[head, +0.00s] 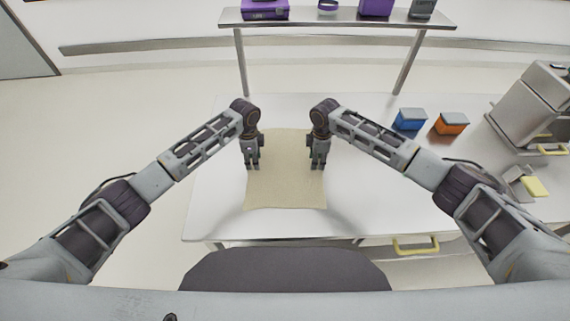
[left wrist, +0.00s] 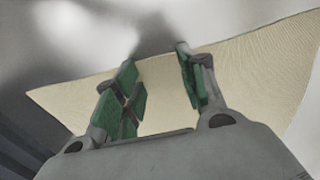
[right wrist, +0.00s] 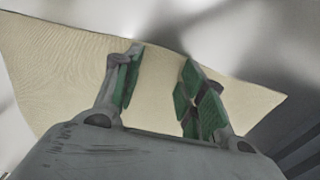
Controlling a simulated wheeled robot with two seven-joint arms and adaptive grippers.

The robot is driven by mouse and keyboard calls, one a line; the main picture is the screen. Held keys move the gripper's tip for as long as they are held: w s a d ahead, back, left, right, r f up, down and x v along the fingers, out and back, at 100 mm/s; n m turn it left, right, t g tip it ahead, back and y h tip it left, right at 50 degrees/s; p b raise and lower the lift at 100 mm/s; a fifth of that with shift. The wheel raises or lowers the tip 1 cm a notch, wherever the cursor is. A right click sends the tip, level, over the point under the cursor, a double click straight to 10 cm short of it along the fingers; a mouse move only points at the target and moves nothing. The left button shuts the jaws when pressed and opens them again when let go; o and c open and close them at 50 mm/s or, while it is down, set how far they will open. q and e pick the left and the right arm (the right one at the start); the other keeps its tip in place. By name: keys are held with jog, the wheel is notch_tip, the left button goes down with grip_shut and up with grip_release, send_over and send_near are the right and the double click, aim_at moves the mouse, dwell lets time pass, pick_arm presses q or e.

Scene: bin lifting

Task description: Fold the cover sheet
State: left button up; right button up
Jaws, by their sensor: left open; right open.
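The cover sheet (head: 285,190) is a beige cloth lying flat and unfolded on the white table. My left gripper (head: 253,168) is open at the sheet's left side, pointing down. My right gripper (head: 318,168) is open at the sheet's right side, also pointing down. In the left wrist view, the sheet (left wrist: 225,85) spreads below the open green-padded fingers (left wrist: 160,85), with an edge near the fingertips. In the right wrist view, the sheet (right wrist: 70,75) lies below the open fingers (right wrist: 160,75) in the same way. I cannot tell whether the fingertips touch the cloth.
A blue box (head: 410,120) and an orange box (head: 451,124) stand at the table's back right. A grey machine (head: 530,105) stands at the far right. A raised shelf (head: 340,24) with purple items spans the back. The table (head: 215,215) is clear left of the sheet.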

pick_arm(q)
jog(key=shift+f, duration=0.25)
pick_arm(e)
jog(key=shift+f, duration=0.25)
pick_arm(q)
jog(key=c, duration=0.5)
pick_arm(e)
jog(key=c, duration=0.5)
pick_arm(q)
jog(key=shift+f, duration=0.1)
grip_shut()
pick_arm(e)
jog(key=shift+f, duration=0.1)
grip_shut()
pick_arm(q)
jog(key=shift+s, duration=0.1)
pick_arm(e)
jog(key=shift+s, duration=0.1)
pick_arm(q)
jog(key=shift+r, duration=0.2)
pick_arm(e)
jog(key=shift+r, duration=0.25)
